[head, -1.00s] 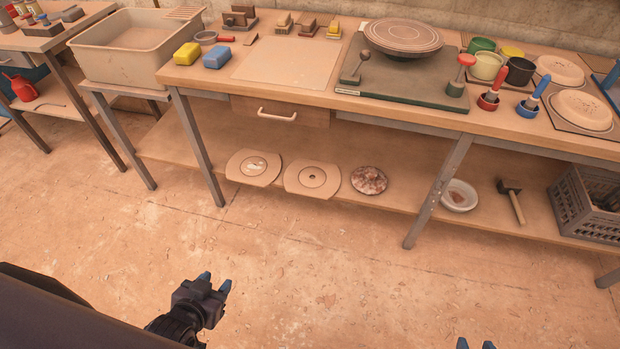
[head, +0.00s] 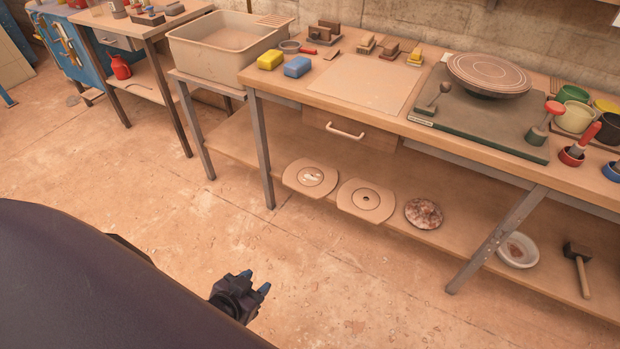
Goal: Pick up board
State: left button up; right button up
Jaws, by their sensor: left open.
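A flat, pale square board (head: 362,83) lies on the workbench top, left of the dark green plate. On the shelf below are two pale rounded boards with round centres, a left one (head: 296,183) and a right one (head: 352,203). I cannot tell which of these the task's board is. My left gripper (head: 256,281) is open and empty over the floor, in front of the bench and apart from all of them. My right gripper is out of view.
The dark green plate (head: 478,128) carries a round ridged disc (head: 488,72). A yellow sponge (head: 270,60) and a blue sponge (head: 297,66) lie left of the square board. A basin (head: 222,50) stands left of the bench. The floor (head: 130,190) in front is clear.

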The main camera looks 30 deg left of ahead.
aim_at(316, 180)
jog(key=i+j, duration=0.15)
jog(key=j, duration=0.4)
jog(key=i+j, duration=0.15)
jog(key=j, duration=0.45)
jog(key=i+j, duration=0.2)
jog(key=j, duration=0.35)
jog(key=i+j+z, duration=0.1)
jog(key=j, duration=0.45)
jog(key=i+j, duration=0.2)
jog(key=j, duration=0.4)
jog(key=i+j, duration=0.15)
jog(key=j, duration=0.4)
jog(key=i+j, duration=0.1)
jog(key=j, duration=0.5)
jog(key=i+j, duration=0.15)
jog(key=j, duration=0.4)
jog(key=z, duration=0.05)
